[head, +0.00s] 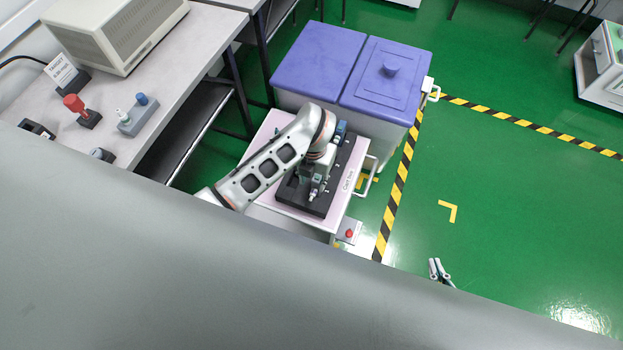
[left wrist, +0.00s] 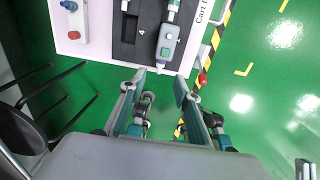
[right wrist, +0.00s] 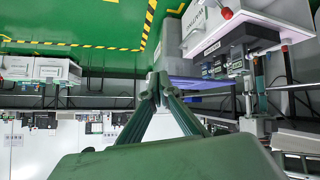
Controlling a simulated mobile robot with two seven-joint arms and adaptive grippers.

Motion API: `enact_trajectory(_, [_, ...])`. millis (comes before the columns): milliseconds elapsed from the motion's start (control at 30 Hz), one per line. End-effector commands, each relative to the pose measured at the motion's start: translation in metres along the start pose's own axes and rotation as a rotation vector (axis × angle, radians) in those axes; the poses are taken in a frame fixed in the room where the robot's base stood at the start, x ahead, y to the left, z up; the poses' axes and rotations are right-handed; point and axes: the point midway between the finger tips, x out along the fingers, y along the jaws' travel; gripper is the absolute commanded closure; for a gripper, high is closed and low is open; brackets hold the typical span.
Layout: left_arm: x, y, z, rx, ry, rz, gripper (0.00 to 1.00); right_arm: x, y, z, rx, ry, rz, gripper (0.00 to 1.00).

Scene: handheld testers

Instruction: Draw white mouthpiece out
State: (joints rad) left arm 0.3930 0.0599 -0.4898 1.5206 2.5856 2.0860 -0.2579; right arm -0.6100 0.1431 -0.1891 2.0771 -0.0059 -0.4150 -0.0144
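A grey tester (left wrist: 168,42) with a green button lies in the black tray (left wrist: 127,48) on the cart. A small white piece (left wrist: 171,16) with green above it shows just beyond the tester and looks like the mouthpiece. Whether it is seated in the tester is too small to tell. My left gripper (left wrist: 161,80) has its fingers apart, with nothing between them, and appears above and in front of the tray's near edge. In the head view my left arm covers part of the tray. My right gripper (right wrist: 158,77) has its fingertips together and empty, away from the cart.
The cart's pale top (head: 262,150) has a red button (head: 349,233) at its front right. Blue-lidded bins (head: 320,55) stand behind it. A bench (head: 170,75) at left carries a beige machine (head: 115,30), a red-knobbed device (head: 80,110) and other devices.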

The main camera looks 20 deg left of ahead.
Motion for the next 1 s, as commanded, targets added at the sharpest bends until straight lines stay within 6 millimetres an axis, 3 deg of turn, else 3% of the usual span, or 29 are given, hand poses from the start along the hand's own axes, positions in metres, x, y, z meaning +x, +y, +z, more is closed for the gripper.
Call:
enact_trajectory(500, [0.069,-0.001,-0.005,-0.002,0.015,-0.004,0.68,0.007,-0.005,-0.001,-0.001,0.016,-0.012,1.0])
enact_trajectory(967, [0.077,-0.001,-0.002,-0.002,0.007,-0.004,0.68,0.007,-0.005,-0.006,-0.003,0.027,-0.013,1.0])
enact_trajectory(1000, [0.077,-0.001,-0.002,-0.002,0.007,-0.004,0.76,0.007,-0.005,-0.006,-0.002,0.027,-0.013,1.0])
